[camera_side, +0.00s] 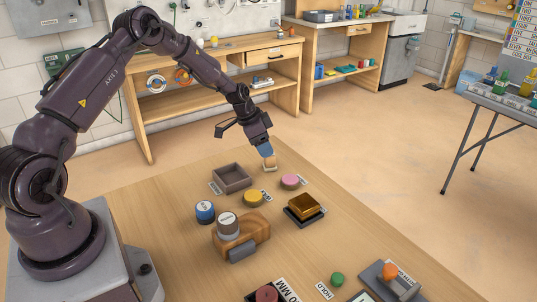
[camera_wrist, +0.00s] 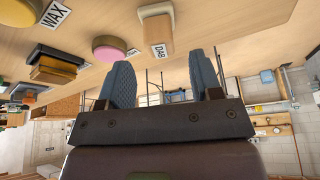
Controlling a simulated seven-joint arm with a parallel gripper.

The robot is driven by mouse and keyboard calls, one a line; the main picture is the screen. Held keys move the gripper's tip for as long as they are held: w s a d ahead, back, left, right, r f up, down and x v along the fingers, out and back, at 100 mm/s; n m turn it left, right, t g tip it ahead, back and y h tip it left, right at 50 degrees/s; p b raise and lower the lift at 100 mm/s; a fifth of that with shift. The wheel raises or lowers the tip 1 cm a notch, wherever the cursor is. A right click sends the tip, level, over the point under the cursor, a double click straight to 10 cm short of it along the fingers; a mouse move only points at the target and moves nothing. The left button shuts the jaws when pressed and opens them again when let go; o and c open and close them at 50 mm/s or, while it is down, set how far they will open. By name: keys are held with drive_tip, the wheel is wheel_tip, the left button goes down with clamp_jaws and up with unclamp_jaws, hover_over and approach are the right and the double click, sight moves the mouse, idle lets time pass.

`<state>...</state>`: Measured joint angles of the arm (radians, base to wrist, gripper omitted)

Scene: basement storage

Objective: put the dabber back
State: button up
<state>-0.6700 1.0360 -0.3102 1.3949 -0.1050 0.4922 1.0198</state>
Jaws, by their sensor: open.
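A small tan block with a pale rim, which looks like the dabber (camera_side: 270,163), is on the wooden table near its far edge. In the wrist view the same tan block (camera_wrist: 157,30) is beside a white card reading DAB (camera_wrist: 158,51). My gripper (camera_side: 265,150) is just above and beside the block in the side view, its blue fingers pointing down. In the wrist view my gripper (camera_wrist: 163,75) has its two blue fingers spread, with nothing between them. Whether a finger touches the block I cannot tell.
Close by are a pink round pad (camera_side: 290,181), a yellow round pad (camera_side: 253,198), an open grey tray (camera_side: 232,178) and a gold block on a dark base (camera_side: 304,207). A blue tin (camera_side: 205,212) and a wooden stand (camera_side: 240,235) are nearer. The table's right side is partly clear.

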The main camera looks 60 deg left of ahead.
drive_tip(key=s+d+r+y, duration=0.1)
drive_tip(key=s+d+r, duration=0.3)
drive_tip(key=r, duration=0.4)
drive_tip(key=s+d+r+n, duration=0.1)
drive_tip(key=s+d+r, duration=0.4)
drive_tip(key=r, duration=0.4)
drive_tip(key=s+d+r+y, duration=0.1)
drive_tip(key=s+d+r, duration=0.3)
drive_tip(key=r, duration=0.4)
drive_tip(key=s+d+r+n, duration=0.1)
drive_tip(key=s+d, duration=0.2)
drive_tip(key=s, duration=0.5)
drive_tip(key=s+d+r+n+t, duration=0.1)
drive_tip(key=s+d+r+n, duration=0.1)
drive_tip(key=s, duration=0.7)
drive_tip(key=shift+d+r, duration=0.25)
drive_tip(key=shift+d, duration=0.6)
